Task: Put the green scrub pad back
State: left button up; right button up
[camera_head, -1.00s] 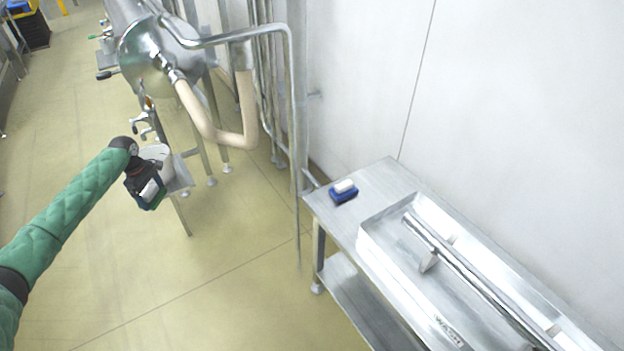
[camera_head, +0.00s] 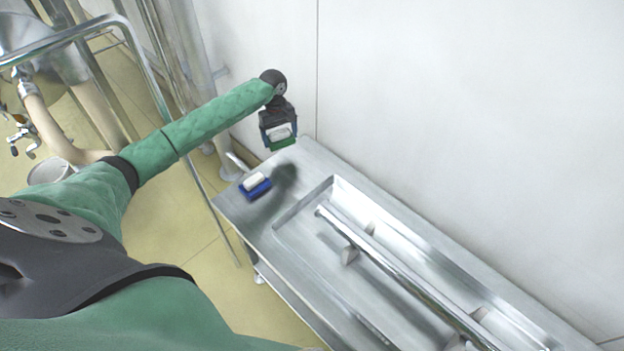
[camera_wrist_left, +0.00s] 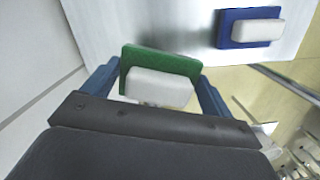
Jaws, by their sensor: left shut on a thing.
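The green scrub pad (camera_head: 283,144) has a white block on its back, which also shows in the left wrist view (camera_wrist_left: 160,86). My left gripper (camera_head: 281,137) is shut on the pad and holds it in the air above the far end of the steel table (camera_head: 309,153). In the left wrist view the blue fingers press the pad from both sides. A blue scrub pad (camera_head: 254,189) with a white block lies on the table, apart from the gripper and to its lower left in the head view. My right gripper is not in view.
A shallow steel tray (camera_head: 283,226) with a long metal bar (camera_head: 390,265) fills much of the table. Bare tabletop lies beside the blue pad. A bent pipe (camera_head: 140,60) and vertical pipes stand left of the table. The white wall borders its back.

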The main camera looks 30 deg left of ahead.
pick_arm(q)
jog(key=s+d+r+m, duration=0.1)
jog(key=s+d+m, duration=0.2)
jog(key=d, duration=0.3)
jog(key=s+d+r+m, duration=0.2)
jog(key=s+d, duration=0.1)
jog(key=d, duration=0.3)
jog(key=p, duration=0.2)
send_over(306, 183)
jog(key=f, duration=0.5)
jog(key=shift+w+a+f, duration=0.1)
jog(key=shift+w+f, duration=0.2)
jog(key=shift+f, duration=0.05)
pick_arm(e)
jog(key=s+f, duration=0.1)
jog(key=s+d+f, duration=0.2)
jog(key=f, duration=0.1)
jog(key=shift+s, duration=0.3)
pick_arm(q)
jog(key=shift+f+p, duration=0.6)
jog(key=shift+f, duration=1.7)
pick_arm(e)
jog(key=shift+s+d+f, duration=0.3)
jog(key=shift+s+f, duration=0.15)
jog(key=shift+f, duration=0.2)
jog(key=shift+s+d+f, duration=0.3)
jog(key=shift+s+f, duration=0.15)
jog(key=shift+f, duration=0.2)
